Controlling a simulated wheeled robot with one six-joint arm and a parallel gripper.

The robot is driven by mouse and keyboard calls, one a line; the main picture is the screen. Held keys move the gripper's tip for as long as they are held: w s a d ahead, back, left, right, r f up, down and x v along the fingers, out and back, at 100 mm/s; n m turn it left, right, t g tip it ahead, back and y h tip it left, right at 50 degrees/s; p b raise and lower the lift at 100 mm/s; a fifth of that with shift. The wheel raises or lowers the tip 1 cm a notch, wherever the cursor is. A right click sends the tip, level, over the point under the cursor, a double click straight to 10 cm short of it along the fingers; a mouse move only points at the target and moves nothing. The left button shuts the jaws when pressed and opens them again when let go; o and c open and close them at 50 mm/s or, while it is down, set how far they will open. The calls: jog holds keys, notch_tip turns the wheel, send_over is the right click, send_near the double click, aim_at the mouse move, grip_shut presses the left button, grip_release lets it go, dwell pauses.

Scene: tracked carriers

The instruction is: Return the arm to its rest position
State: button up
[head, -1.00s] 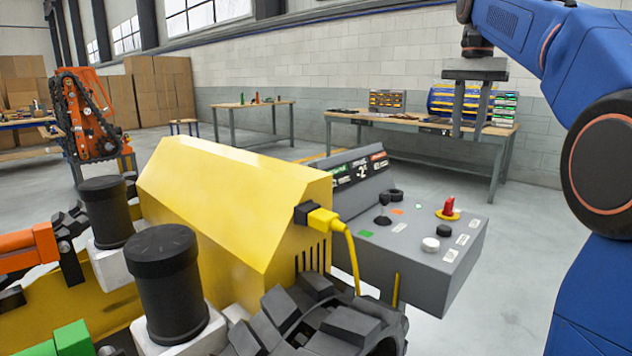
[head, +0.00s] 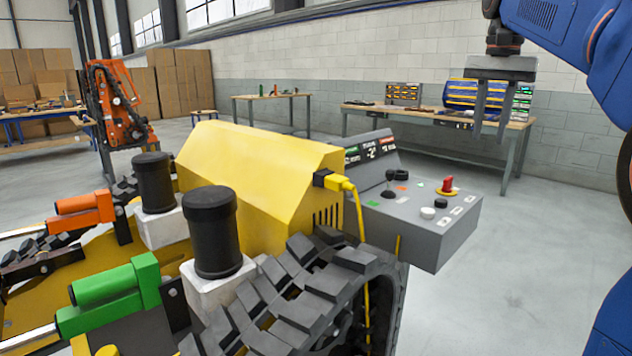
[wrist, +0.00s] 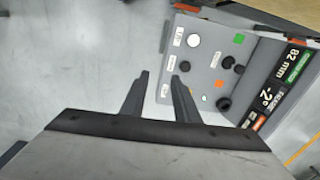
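My blue arm (head: 565,45) reaches in from the upper right of the head view. My gripper (head: 490,132) hangs at its end with the fingers pointing down. The two fingers are apart with nothing between them, so it is open and empty. In the wrist view my gripper (wrist: 160,76) also shows a clear gap between its fingers. The grey control panel (head: 430,225) lies below and left of my gripper in the head view, with a red knob (head: 448,185) and a joystick. In the wrist view the panel (wrist: 205,50) lies beyond the fingertips, apart from them.
A yellow tracked carrier (head: 260,170) with black cylinders and a dark track (head: 320,290) fills the left and middle foreground. A yellow cable (head: 362,260) hangs from its plug. A workbench (head: 440,120) stands behind. The floor (head: 510,290) at the right is clear.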

jog(key=s+a+f+n+t, duration=0.1)
jog(key=s+a+f+n, duration=0.1)
jog(key=s+f, duration=0.7)
jog(key=s+a+f+n+t, duration=0.2)
jog(key=s+f, duration=0.7)
jog(key=f, duration=0.6)
jog(key=s+a+f+n+t, duration=0.1)
jog(key=s+a+f+n, duration=0.3)
jog(key=s+f, duration=0.5)
notch_tip(320, 180, down, 3)
jog(key=shift+s+f, duration=0.1)
jog(key=shift+s, duration=0.25)
dwell(0.3)
